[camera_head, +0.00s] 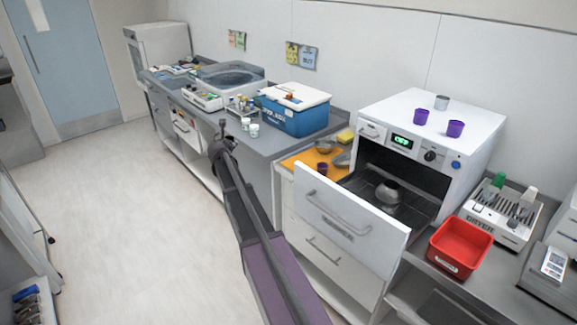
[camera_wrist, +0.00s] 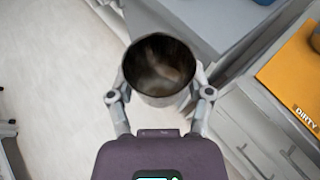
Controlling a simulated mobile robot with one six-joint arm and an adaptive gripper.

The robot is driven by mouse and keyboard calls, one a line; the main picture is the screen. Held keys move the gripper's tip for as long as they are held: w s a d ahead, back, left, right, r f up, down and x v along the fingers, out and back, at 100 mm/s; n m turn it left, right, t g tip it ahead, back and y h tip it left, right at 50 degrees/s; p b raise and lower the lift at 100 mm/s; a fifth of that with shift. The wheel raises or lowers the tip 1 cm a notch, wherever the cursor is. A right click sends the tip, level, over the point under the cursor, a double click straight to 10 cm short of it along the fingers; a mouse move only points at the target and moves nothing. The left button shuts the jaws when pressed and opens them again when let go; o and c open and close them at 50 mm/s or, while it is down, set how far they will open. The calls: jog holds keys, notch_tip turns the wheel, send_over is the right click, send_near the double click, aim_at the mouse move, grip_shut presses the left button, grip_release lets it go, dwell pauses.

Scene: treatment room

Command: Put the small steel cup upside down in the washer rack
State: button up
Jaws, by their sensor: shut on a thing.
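The small steel cup (camera_wrist: 158,66) is between the two fingers of my gripper (camera_wrist: 160,92) in the wrist view, its round mouth facing the camera and its inside empty. In the head view my gripper (camera_head: 218,138) is over the floor beside the left counter's front edge, left of the washer; the cup is hard to make out there. The washer (camera_head: 432,135) is a white box with its front pulled open. Its dark rack (camera_head: 362,183) holds a rounded steel vessel (camera_head: 388,192) near the middle, with bare rack around it.
An orange mat (camera_head: 300,158), marked DIRTY in the wrist view, holds steel bowls and a purple cup. A red bin (camera_head: 460,248) and a dryer (camera_head: 500,213) stand right. The open washer front (camera_head: 350,222) juts out.

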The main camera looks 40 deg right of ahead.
jog(key=shift+a, duration=0.1)
dwell(0.3)
jog(key=s+d+f+m+g+h+b, duration=0.2)
jog(key=s+d, duration=0.4)
jog(key=s, duration=0.5)
jog(key=s+d+f+m+g+h+b, duration=0.2)
jog(key=s+d+f+m+g+b, duration=0.2)
jog(key=s, duration=0.7)
jog(key=shift+d+f+m+h+b, duration=0.3)
jog(key=shift+d+f+b, duration=0.15)
jog(key=shift+d, duration=0.6)
jog(key=w+d, duration=0.3)
jog(key=d, duration=0.1)
jog(key=w+d+f+b, duration=0.1)
jog(key=w+d, duration=0.6)
jog(key=d, duration=0.1)
jog(key=shift+w+f, duration=0.25)
jog(key=shift+w, duration=0.1)
jog(key=shift+a, duration=0.1)
jog(key=shift+b, duration=0.35)
